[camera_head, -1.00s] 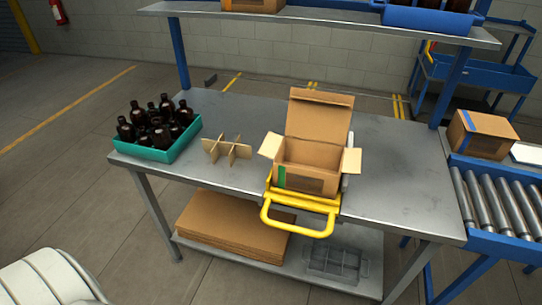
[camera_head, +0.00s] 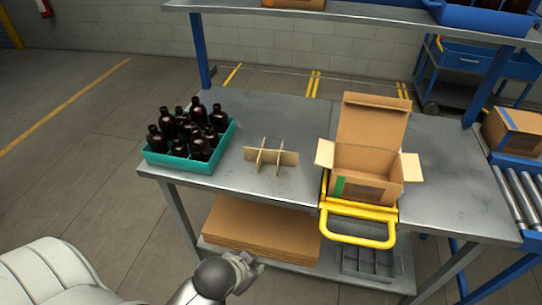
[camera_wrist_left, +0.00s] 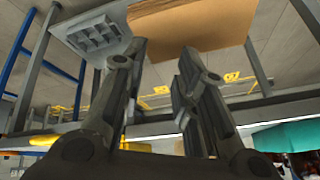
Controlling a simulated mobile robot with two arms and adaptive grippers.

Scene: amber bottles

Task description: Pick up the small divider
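The small divider (camera_head: 270,156) is a brown cardboard cross-piece standing on the metal table between the teal bottle tray and the open carton. Nothing touches it. My left gripper (camera_head: 246,268) is low in front of the table, at about the height of the lower shelf and well below the divider. In the left wrist view its two fingers (camera_wrist_left: 164,55) are apart with nothing between them. The divider is not clearly visible in that view. My right gripper is not in view.
A teal tray (camera_head: 182,166) of dark bottles stands left of the divider. An open carton (camera_head: 368,165) sits right, with a yellow handle frame (camera_head: 358,238) jutting over the table's front edge. Flat cardboard (camera_head: 262,230) and a grey compartment tray (camera_head: 372,262) lie on the lower shelf.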

